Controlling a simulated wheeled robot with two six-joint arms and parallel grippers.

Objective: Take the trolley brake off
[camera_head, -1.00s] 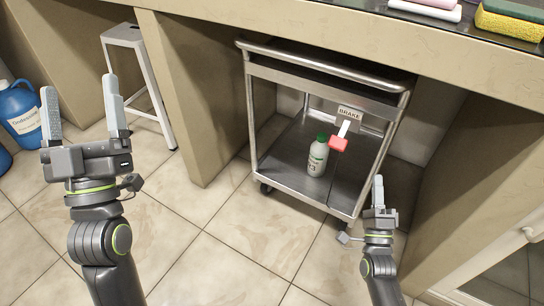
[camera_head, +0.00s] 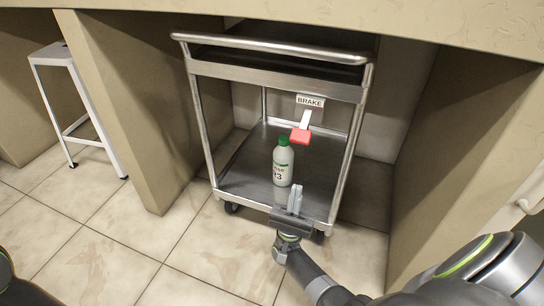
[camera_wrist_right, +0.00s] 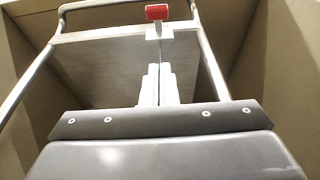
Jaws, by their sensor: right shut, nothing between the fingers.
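The steel trolley (camera_head: 270,66) stands in the bay under the bench. Its brake lever has a red grip (camera_head: 300,136) on a pale stem, below a plate marked BRAKE (camera_head: 311,101). The red grip also shows in the right wrist view (camera_wrist_right: 157,12), at the top, beyond my fingers. My right gripper (camera_head: 296,190) is shut and empty, in front of the trolley's lower shelf, below the red grip in the head view and apart from it. In the right wrist view its fingers (camera_wrist_right: 158,72) point toward the lever. My left gripper is out of view.
A white bottle with a green cap (camera_head: 283,162) stands on the lower shelf, just left of my right gripper. Bench side panels (camera_head: 150,110) flank the trolley. A white stool (camera_head: 75,100) stands at left. The tiled floor in front (camera_head: 110,225) is clear.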

